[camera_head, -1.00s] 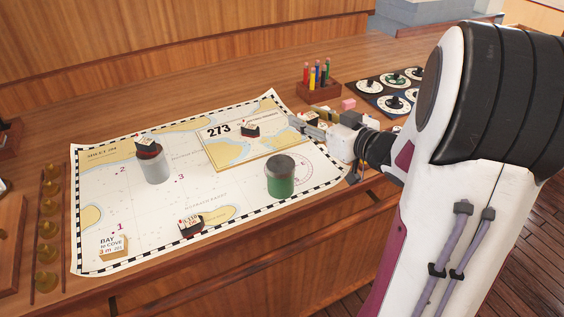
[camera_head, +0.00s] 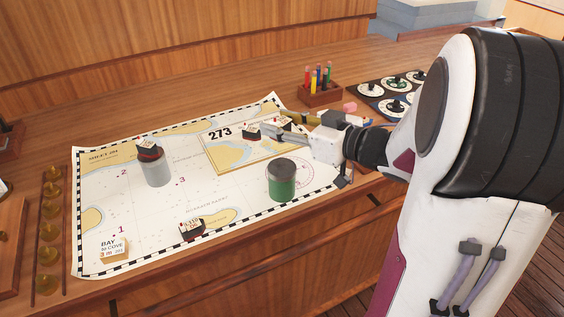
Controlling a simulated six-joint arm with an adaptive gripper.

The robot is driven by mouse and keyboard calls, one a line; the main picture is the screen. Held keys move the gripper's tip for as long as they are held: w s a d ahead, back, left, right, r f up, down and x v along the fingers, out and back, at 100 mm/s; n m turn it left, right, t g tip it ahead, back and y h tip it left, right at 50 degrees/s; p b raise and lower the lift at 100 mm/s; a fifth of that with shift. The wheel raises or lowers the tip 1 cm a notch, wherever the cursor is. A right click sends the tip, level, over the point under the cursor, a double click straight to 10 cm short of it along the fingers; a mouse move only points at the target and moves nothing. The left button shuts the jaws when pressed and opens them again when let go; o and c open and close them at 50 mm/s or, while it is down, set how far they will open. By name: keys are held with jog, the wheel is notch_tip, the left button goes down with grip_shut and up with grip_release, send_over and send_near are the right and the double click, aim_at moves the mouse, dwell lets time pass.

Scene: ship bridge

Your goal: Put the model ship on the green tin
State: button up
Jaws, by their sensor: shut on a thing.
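The green tin (camera_head: 283,186) stands upright on the chart, with a dark top and nothing on it. My gripper (camera_head: 263,130) reaches in from the right, behind the green tin, and is shut on a small dark model ship (camera_head: 252,133) with a light upper part. This ship is at the chart's 273 panel, and I cannot tell whether it touches the panel. A similar ship (camera_head: 149,150) sits on a grey tin (camera_head: 156,172) at the left. Another similar ship (camera_head: 191,229) lies near the chart's front edge.
The chart (camera_head: 150,225) covers much of the wooden desk. A tan block (camera_head: 114,248) lies at its front left. A pencil holder (camera_head: 319,95), a pink block (camera_head: 350,107) and a dial panel (camera_head: 385,92) are at the back right. Brass pieces (camera_head: 48,232) line the left.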

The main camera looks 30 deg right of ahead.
send_over(282, 167)
jog(key=shift+f, duration=2.7)
jog(key=shift+f, duration=0.1)
jog(key=shift+f, duration=2)
jog(key=shift+f, duration=0.15)
jog(key=o, duration=1)
jog(key=shift+s+d+r, duration=0.2)
jog(key=shift+s+r, duration=0.05)
jog(key=shift+s, duration=0.1)
jog(key=shift+v, duration=5.6)
